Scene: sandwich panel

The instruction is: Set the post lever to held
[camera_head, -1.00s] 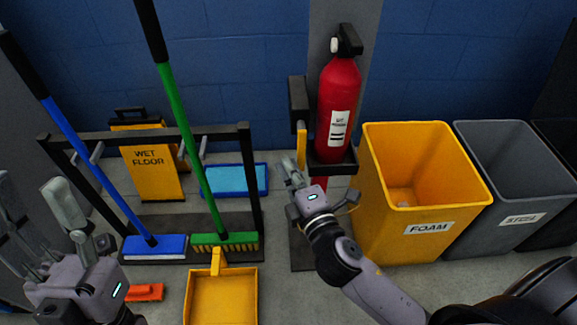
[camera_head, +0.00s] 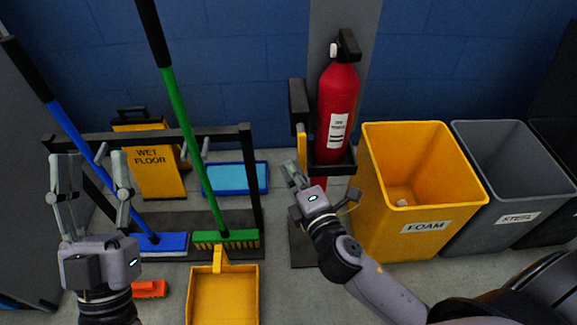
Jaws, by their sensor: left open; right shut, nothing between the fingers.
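The post stands against the blue wall, with a black box (camera_head: 299,100) on its left side. A yellow lever (camera_head: 302,145) hangs down from that box, left of the red fire extinguisher (camera_head: 338,112), which sits upright in a black bracket. My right gripper (camera_head: 290,170) is shut and empty, its fingertips just below and left of the lever's lower end; I cannot tell whether they touch it. My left gripper (camera_head: 92,160) is open and empty at the left, fingers pointing up, in front of the blue broom.
A yellow FOAM bin (camera_head: 416,185) and a grey bin (camera_head: 505,180) stand at the right. At the left are a black rack (camera_head: 252,180), a green broom (camera_head: 180,110), a blue broom (camera_head: 70,130), a WET FLOOR sign (camera_head: 155,165) and a yellow dustpan (camera_head: 222,295).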

